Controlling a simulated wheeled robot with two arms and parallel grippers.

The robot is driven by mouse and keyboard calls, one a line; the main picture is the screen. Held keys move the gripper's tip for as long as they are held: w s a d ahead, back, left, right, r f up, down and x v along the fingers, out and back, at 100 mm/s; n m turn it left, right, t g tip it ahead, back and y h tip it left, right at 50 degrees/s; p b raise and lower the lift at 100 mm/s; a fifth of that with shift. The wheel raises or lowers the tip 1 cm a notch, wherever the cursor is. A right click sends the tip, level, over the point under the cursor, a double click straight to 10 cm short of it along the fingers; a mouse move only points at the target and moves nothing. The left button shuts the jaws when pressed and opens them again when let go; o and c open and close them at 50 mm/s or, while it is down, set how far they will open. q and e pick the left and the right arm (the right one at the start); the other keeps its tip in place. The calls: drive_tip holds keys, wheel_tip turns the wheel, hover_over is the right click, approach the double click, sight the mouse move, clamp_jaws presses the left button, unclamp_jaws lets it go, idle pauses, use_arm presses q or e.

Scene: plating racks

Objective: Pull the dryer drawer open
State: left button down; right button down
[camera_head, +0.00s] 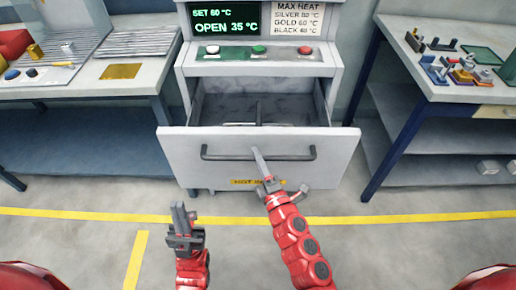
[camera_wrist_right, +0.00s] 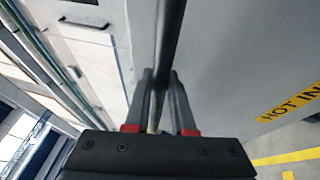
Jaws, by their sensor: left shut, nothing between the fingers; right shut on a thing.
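The dryer drawer (camera_head: 190,158) is pulled out from the dryer (camera_head: 300,62), and its inside shows above the front panel. The dark bar handle (camera_head: 222,155) runs across the front panel. My right gripper (camera_head: 258,160) is at the middle of the handle. In the right wrist view, the fingers (camera_wrist_right: 162,85) are shut on the handle bar (camera_wrist_right: 170,35). My left gripper (camera_head: 180,212) is shut and empty, low in front of the drawer's left side, apart from it.
The dryer's display (camera_head: 228,20) reads "OPEN 35 °C". Coloured buttons (camera_head: 258,50) sit below it. A left bench (camera_head: 60,88) holds racks, and a right table (camera_head: 410,75) holds small parts. The floor (camera_head: 380,235) in front is clear, with yellow lines.

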drive_tip(key=s+b, duration=0.1)
drive_tip(key=s, duration=0.5)
drive_tip(key=c, duration=0.8)
unclamp_jaws()
drive_tip(key=shift+o, duration=0.2)
drive_tip(key=shift+s+f, duration=0.1)
drive_tip(key=shift+s, duration=0.05)
drive_tip(key=b+v, duration=0.3)
drive_tip(key=v, duration=1.4)
